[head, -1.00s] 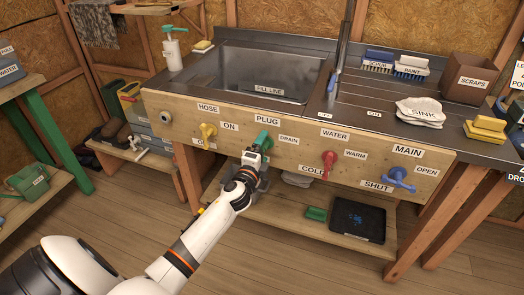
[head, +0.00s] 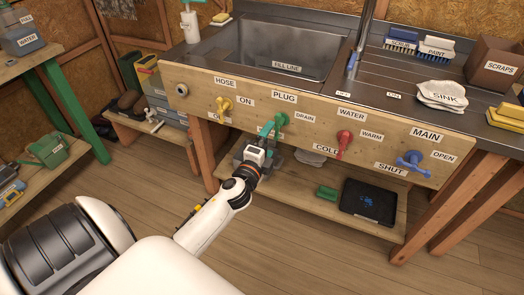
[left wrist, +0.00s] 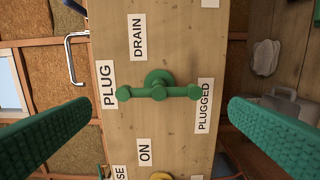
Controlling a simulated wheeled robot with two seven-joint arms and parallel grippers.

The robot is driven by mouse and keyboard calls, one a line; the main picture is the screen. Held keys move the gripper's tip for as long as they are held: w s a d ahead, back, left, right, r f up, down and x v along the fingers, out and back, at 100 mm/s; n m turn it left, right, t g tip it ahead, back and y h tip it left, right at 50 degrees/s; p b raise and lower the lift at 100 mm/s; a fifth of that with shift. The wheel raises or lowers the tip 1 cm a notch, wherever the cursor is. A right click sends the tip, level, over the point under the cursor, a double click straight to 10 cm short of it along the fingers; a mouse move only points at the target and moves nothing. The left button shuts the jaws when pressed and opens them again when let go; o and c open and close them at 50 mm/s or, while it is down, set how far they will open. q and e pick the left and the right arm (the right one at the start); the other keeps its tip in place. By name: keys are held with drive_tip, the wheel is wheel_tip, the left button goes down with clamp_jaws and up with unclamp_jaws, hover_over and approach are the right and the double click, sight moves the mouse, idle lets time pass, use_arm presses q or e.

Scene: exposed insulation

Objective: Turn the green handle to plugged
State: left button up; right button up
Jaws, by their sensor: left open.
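The green handle (head: 275,124) is on the wooden front panel of the sink, under the PLUG label. In the left wrist view the handle (left wrist: 158,91) is a bar on a round hub. The bar lies across that picture between the PLUG label (left wrist: 105,83) and the PLUGGED label (left wrist: 204,105), one end at the edge of PLUGGED. The DRAIN label (left wrist: 137,36) is off to the side. My left gripper (head: 262,148) is just in front of and below the handle. Its green fingers (left wrist: 159,106) are wide open on either side, apart from the handle. My right gripper is not in view.
A yellow handle (head: 223,106) is left of the green one on the panel. A red handle (head: 344,140) and a blue handle (head: 411,161) are to the right.

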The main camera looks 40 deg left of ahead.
use_arm(q)
drive_tip(key=v, duration=0.4)
drive_tip(key=shift+s, duration=0.15)
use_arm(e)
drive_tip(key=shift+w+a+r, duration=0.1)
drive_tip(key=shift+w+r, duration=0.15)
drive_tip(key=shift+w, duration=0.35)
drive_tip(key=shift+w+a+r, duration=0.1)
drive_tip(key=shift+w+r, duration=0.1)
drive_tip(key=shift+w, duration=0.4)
